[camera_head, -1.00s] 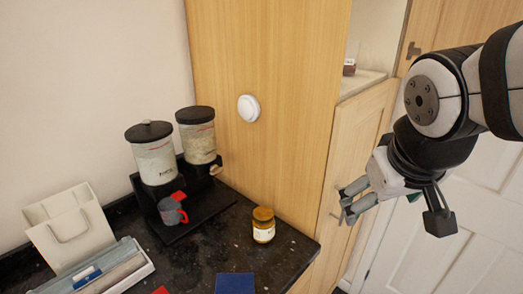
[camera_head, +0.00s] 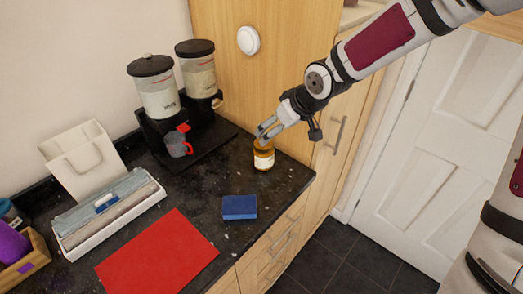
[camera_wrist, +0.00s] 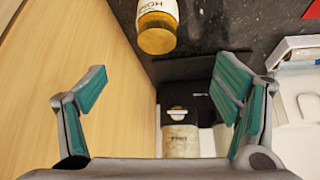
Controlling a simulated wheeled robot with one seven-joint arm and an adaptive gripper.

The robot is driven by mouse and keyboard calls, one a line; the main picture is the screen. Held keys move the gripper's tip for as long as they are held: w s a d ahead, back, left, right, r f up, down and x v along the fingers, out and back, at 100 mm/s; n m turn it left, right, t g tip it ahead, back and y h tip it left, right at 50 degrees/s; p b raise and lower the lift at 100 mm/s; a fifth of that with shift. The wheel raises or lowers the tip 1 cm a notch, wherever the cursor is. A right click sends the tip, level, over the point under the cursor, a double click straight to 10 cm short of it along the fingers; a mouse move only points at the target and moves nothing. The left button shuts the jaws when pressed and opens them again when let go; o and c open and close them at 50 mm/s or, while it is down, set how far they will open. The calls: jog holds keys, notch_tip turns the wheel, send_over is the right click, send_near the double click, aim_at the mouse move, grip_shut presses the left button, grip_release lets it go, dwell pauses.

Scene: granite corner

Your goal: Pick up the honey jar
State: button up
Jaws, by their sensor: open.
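The honey jar (camera_head: 264,158) stands upright on the dark granite counter (camera_head: 215,262), close to the wooden cabinet side. It has an amber body and a white label. My gripper (camera_head: 262,133) is at the jar's top in the head view and partly hides its lid. In the wrist view the jar (camera_wrist: 157,30) shows at the top of the picture, beyond the fingertips. My gripper (camera_wrist: 160,82) is open there, with its two green-padded fingers wide apart and nothing between them.
A dispenser pair (camera_head: 153,92) and a grey mug (camera_head: 178,144) stand left of the jar. A blue sponge (camera_head: 239,207) and red mat (camera_head: 158,255) lie in front. The tall cabinet side (camera_head: 235,75) rises close behind the jar.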

aim_at(267, 148)
jog(key=b+x, duration=0.2)
jog(key=x, duration=0.6)
jog(key=shift+d+x, duration=0.1)
jog(key=shift+x, duration=1.35)
jog(key=shift+d+x, duration=0.15)
jog(key=shift+x, duration=1.3)
jog(key=shift+f, duration=0.1)
jog(key=c, duration=1.8)
jog(key=shift+o, duration=0.2)
jog(key=shift+b, duration=0.3)
